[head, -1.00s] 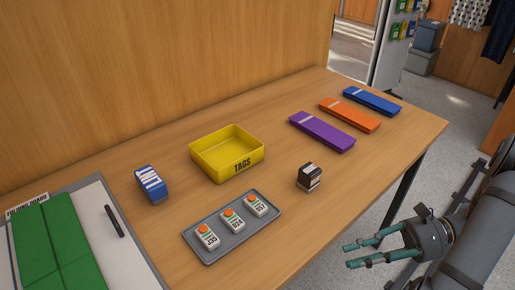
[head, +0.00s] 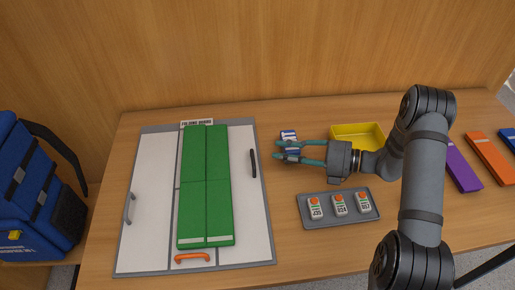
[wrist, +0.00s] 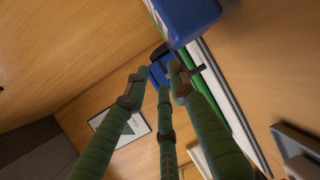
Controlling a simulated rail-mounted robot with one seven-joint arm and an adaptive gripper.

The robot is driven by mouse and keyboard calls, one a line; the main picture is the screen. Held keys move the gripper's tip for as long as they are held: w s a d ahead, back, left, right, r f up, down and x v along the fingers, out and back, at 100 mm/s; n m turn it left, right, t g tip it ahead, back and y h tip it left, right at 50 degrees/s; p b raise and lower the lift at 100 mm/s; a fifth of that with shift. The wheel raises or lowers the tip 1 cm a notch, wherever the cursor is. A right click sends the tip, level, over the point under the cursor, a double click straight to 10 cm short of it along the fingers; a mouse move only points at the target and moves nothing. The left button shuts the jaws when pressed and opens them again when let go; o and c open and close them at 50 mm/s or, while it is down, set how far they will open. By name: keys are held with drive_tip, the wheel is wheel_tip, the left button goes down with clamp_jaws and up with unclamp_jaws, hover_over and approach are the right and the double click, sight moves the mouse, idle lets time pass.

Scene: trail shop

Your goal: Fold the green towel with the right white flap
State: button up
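The green towel (head: 206,185) lies lengthwise on the folding board (head: 265,259), with seam lines across it and a pale stripe at its near end. The board's right white flap (head: 249,215) shows beside the towel, flat, with a black handle (head: 253,163). The left white flap (head: 151,200) is flat too and has a grey handle. My gripper (head: 279,151) points left, just right of the black handle and above the table. Its fingers are apart with nothing between them. The wrist view shows the fingers (wrist: 158,80) with the towel (wrist: 207,88) beyond.
A blue-and-white item (head: 289,135) is close behind my fingers; it looms at the top of the wrist view (wrist: 185,18). A grey tray (head: 345,221) with several tags and a yellow bin (head: 357,132) stand right. An orange handle (head: 192,258) is at the board's near edge.

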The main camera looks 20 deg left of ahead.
sight(257, 165)
drive_tip(key=shift+s+a+f+m, duration=0.25)
drive_tip(key=shift+f+m, duration=0.15)
drive_tip(key=shift+f, duration=0.15)
drive_tip(key=shift+s+a+f+m, duration=0.2)
drive_tip(key=shift+f+m, duration=0.2)
drive_tip(key=shift+f, duration=0.15)
drive_tip(key=shift+a+f+p, duration=0.2)
drive_tip(key=shift+a+p, duration=0.1)
drive_tip(key=a, duration=0.3)
drive_tip(key=a+f+p, duration=0.1)
drive_tip(key=a, duration=0.2)
drive_tip(key=shift+w+a+f, duration=0.15)
drive_tip(key=shift+w+a, duration=0.05)
drive_tip(key=shift+c, duration=0.8)
drive_tip(key=c, duration=0.4)
clamp_jaws()
